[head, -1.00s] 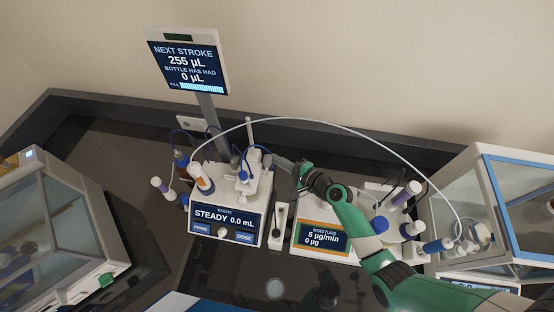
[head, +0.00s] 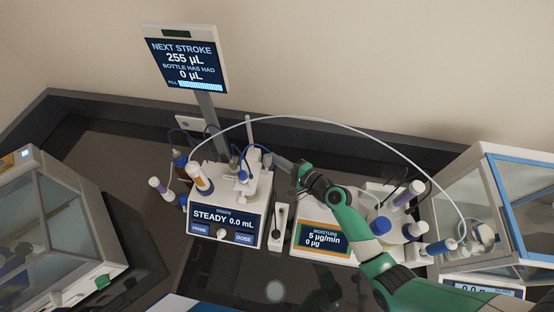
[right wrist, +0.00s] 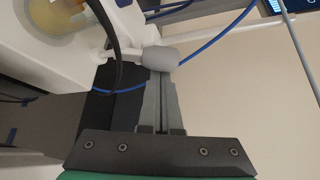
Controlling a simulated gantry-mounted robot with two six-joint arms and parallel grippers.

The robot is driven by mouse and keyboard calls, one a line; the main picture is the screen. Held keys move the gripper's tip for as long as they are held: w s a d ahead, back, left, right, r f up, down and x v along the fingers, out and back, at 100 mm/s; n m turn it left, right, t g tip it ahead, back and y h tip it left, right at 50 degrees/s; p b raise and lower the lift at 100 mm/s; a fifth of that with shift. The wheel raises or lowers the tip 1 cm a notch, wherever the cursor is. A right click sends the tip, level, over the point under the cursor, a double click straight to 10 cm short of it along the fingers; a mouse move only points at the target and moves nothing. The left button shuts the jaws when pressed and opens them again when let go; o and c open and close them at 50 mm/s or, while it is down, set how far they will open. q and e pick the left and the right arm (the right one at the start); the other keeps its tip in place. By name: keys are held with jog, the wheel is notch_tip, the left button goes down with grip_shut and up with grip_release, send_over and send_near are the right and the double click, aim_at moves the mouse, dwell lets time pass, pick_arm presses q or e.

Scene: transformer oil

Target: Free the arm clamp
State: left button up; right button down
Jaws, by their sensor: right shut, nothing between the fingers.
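A grey rounded knob (right wrist: 160,58) on a short white stem shows in the right wrist view, beside the white dosing unit's body; I take it to be the arm clamp. My right gripper (right wrist: 160,78) has its two fingers together, with their tips right at the knob's lower side; I cannot tell whether they touch it. In the head view, my right gripper (head: 273,160) reaches from the right to the upper right side of the dosing unit (head: 232,205), whose screen reads STEADY 0.0 mL. The knob is too small to make out there. My left gripper is not in view.
A moisture meter (head: 322,240) stands right of the dosing unit, with bottles behind my arm. A tall display (head: 187,60) stands behind. A thin white tube (head: 345,132) arches overhead to the right. Glass-walled cabinets stand at left (head: 60,215) and right (head: 500,200).

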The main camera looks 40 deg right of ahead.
jog(key=shift+f, duration=0.1)
jog(key=a+n+t+b, duration=0.1)
jog(key=n+b, duration=0.1)
jog(key=b, duration=0.3)
jog(key=s+n+t+b, duration=0.1)
jog(key=n+t+b, duration=0.1)
jog(key=b, duration=0.4)
jog(key=a+n+t+b, duration=0.1)
jog(key=n+b, duration=0.1)
jog(key=b, duration=0.3)
jog(key=shift+s+a+t+b, duration=0.3)
jog(key=shift+s+a+b, duration=0.05)
jog(key=shift+s, duration=0.05)
jog(key=shift+r+n+p, duration=0.3)
jog(key=shift+r+p, duration=0.25)
jog(key=shift+r, duration=0.15)
jog(key=b, duration=0.3)
send_near(268, 160)
jog(key=s, duration=0.4)
jog(key=shift+s+f, duration=0.25)
jog(key=shift+f, duration=0.2)
